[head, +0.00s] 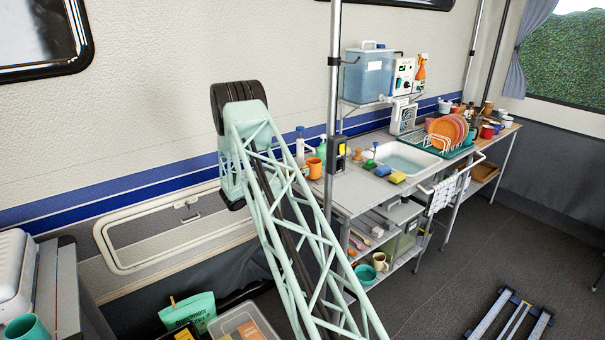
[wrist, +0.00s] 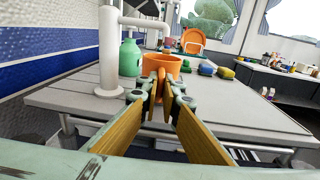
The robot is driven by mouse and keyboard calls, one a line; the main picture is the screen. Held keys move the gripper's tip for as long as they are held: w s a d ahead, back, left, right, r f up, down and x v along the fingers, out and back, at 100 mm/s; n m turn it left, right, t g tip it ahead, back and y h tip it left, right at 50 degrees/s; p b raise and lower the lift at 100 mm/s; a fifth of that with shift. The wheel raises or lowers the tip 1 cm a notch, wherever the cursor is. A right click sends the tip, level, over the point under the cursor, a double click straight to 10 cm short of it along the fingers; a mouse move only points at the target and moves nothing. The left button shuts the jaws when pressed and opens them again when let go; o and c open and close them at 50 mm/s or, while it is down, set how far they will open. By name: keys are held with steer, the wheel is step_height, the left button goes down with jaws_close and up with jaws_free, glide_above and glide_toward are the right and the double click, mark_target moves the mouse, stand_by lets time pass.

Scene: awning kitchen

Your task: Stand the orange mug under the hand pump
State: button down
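The orange mug (wrist: 160,64) is upright at the near end of the grey counter, and it also shows in the head view (head: 314,168). Its handle side faces my gripper (wrist: 159,88). My gripper's wood-faced fingers come close together, with a narrow orange strip, seemingly the handle, between them. The white hand pump (wrist: 109,50) stands just left of the mug, its spout reaching right, above and near the mug. I cannot tell whether the mug is exactly below the outlet. In the head view the pump (head: 300,146) is behind the mug, and my arm hides the gripper.
A green bottle (wrist: 130,58) stands close behind the pump. Sponges (wrist: 206,68) lie to the right of the mug. The sink (head: 405,158) and a dish rack (head: 446,145) are farther along the counter. A metal pole (head: 332,110) rises at the counter's front near the mug.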

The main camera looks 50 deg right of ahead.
steer(key=shift+f, duration=0.4)
stand_by(0.4)
steer(key=c, duration=2.8)
jaws_free()
steer(key=shift+a, duration=0.1)
steer(key=shift+w+a+r, duration=0.1)
steer(key=shift+w+a, duration=0.2)
steer(key=shift+a, duration=1.65)
steer(key=shift+w+a+r, duration=0.1)
steer(key=shift+w+a, duration=0.25)
steer(key=shift+a, duration=1.6)
steer(key=shift+w+a+r, duration=0.1)
steer(key=shift+w+a, duration=0.2)
steer(key=shift+a, duration=1.65)
